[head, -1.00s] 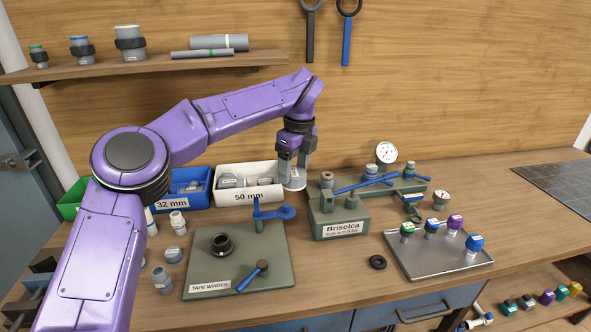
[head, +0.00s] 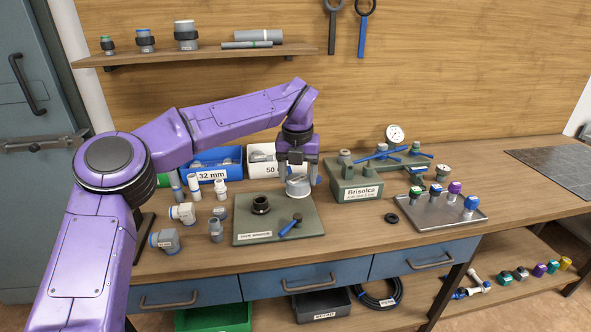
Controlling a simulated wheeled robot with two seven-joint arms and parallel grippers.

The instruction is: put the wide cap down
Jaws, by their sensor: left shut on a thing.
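The wide cap (head: 298,187) is a light grey, short round piece at the tips of my left gripper (head: 298,178). My left gripper points down and is shut on the cap. It is over the back right part of the green tape winder plate (head: 255,233), left of the Brisolca block (head: 356,192). I cannot tell whether the cap touches anything below. My right gripper is not in view.
The 32 mm blue bin (head: 212,174) and white 50 mm bin (head: 262,153) stand behind. Several fittings (head: 183,213) stand left of the plate. A metal tray (head: 440,212) with coloured valves and a black ring (head: 391,218) lie right. The bench front between is clear.

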